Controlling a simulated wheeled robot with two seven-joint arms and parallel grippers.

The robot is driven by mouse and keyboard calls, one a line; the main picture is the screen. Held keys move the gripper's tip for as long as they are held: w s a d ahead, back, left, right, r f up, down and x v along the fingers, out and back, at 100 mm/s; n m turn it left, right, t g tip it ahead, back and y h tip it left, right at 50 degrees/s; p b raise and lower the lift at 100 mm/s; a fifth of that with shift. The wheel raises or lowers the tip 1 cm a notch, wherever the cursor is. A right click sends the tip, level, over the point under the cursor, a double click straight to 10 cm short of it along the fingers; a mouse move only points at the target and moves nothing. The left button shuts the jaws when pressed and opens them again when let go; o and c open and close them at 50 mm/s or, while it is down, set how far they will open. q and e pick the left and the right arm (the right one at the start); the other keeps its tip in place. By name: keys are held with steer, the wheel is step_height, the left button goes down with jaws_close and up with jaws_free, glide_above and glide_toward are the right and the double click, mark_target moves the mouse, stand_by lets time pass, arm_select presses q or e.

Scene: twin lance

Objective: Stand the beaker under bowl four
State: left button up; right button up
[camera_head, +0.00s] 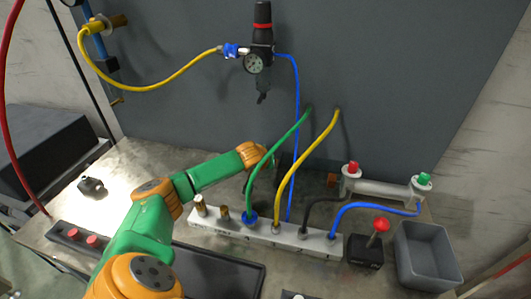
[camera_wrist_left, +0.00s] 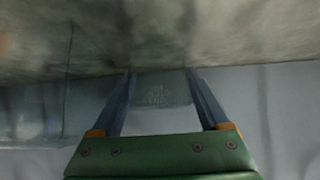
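My left arm comes in from the lower left in the head view. Its gripper (camera_head: 271,160) is low behind the white manifold, by the green hose, and its fingers are mostly hidden. In the left wrist view, the two fingers (camera_wrist_left: 160,74) flank a clear beaker (camera_wrist_left: 157,92) with faint white markings and appear to touch it on both sides. I cannot make out the beaker in the head view. I cannot tell which thing is bowl four. My right gripper is out of view.
The white manifold (camera_head: 312,240) carries green, yellow, black and blue hoses. A pipe piece with red and green caps (camera_head: 385,187) lies behind it. A black box with a red knob (camera_head: 367,252) and a grey bin (camera_head: 427,256) stand at right. A dark tray (camera_head: 220,275) is in front.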

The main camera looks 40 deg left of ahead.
arm_select(q)
steer(key=shift+r, duration=0.2)
steer(key=v, duration=1.2)
steer(key=shift+a, duration=0.1)
